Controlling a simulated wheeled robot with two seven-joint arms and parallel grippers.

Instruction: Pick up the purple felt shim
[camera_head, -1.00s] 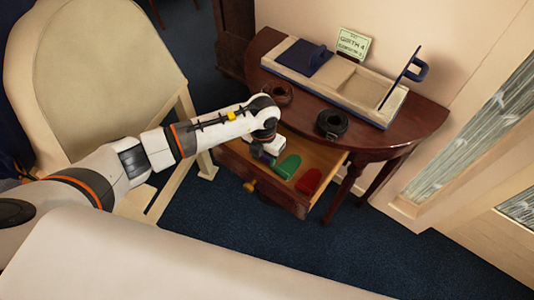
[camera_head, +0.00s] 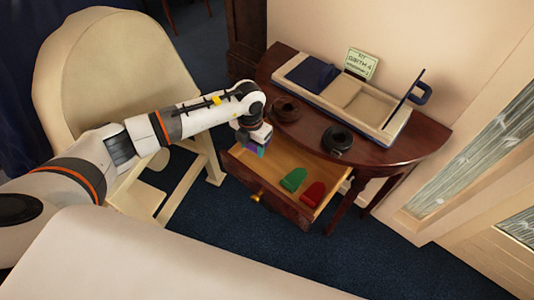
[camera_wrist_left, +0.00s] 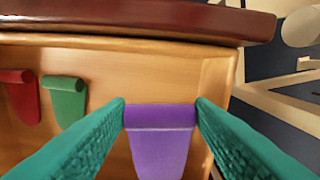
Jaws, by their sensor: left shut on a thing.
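The purple felt shim (camera_wrist_left: 160,145) is between the two teal fingers of my left gripper (camera_wrist_left: 161,112), which is shut on it. The shim has a rolled top edge and a tongue-shaped body; its lower end is cut off by the wrist view's edge. In the head view my left gripper (camera_head: 259,150) is over the left end of the open drawer (camera_head: 275,201), and only a small bit of purple shows there. My right gripper is not in view.
A green shim (camera_head: 293,179) and a red shim (camera_head: 313,194) lie in the drawer. On the table (camera_head: 405,147) stand two dark rolls, a beige tray with blue parts (camera_head: 395,125) and a sign (camera_head: 361,64). A cream chair (camera_head: 95,75) stands at left.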

